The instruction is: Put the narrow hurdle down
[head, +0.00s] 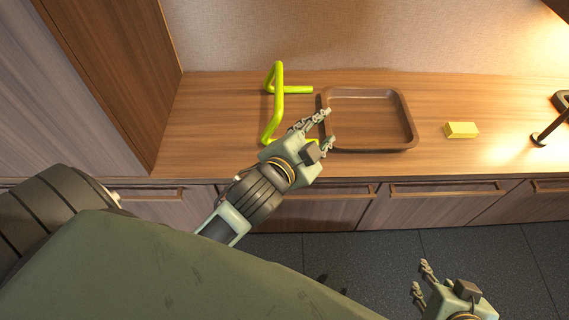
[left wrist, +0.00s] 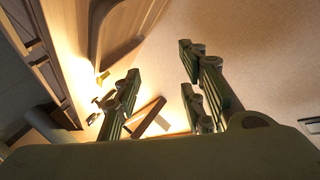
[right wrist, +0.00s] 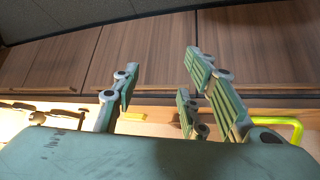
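The narrow hurdle, a bent yellow-green tube (head: 279,90), stands on the wooden counter, left of the brown tray. Part of a yellow-green tube (right wrist: 285,122) also shows at the right of the right wrist view. My left gripper (head: 327,129) is over the counter's front part, between the hurdle and the tray's left side. Its fingers are spread, and nothing shows between them in the left wrist view (left wrist: 160,90). Its hand hides the hurdle's near lower end. My right gripper (head: 420,277) is open and empty, out in front of the cabinets and low in the head view.
The brown tray (head: 411,132) is empty and close to my left fingers. A yellow block (head: 461,130) lies right of it, and a dark bent object (head: 548,130) stands at the far right. A tall wooden cabinet (head: 105,70) bounds the counter's left end.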

